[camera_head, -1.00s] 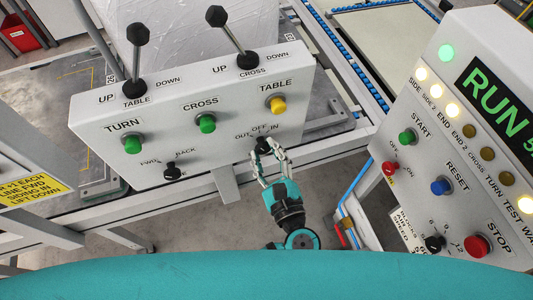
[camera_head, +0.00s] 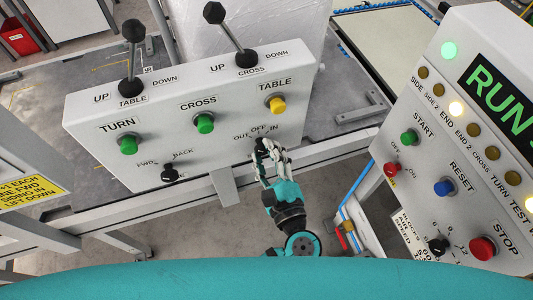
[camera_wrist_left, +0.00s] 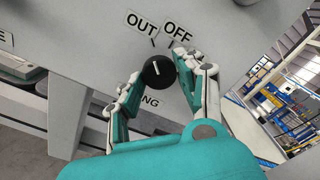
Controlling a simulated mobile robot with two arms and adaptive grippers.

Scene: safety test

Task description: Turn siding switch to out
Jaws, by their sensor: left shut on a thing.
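The siding switch is a black round knob (camera_wrist_left: 158,72) with a white pointer line. Its labels are OUT (camera_wrist_left: 142,22) and OFF (camera_wrist_left: 178,33); the head view also shows IN. In the left wrist view the pointer is nearly upright, toward the OUT tick. The knob also shows in the head view (camera_head: 261,144), low on the right of the white panel. My left gripper (camera_head: 269,156) is shut on the knob, with one finger on each side; the fingers show in the left wrist view (camera_wrist_left: 160,88). My right gripper is not in view.
The white panel (camera_head: 225,155) also carries a green TURN button (camera_head: 128,146), a green CROSS button (camera_head: 205,123), a yellow TABLE button (camera_head: 277,104), a FWD/BACK knob (camera_head: 169,174) and two levers (camera_head: 245,58). A RUN console (camera_head: 465,105) with a red STOP button (camera_head: 482,248) stands at right.

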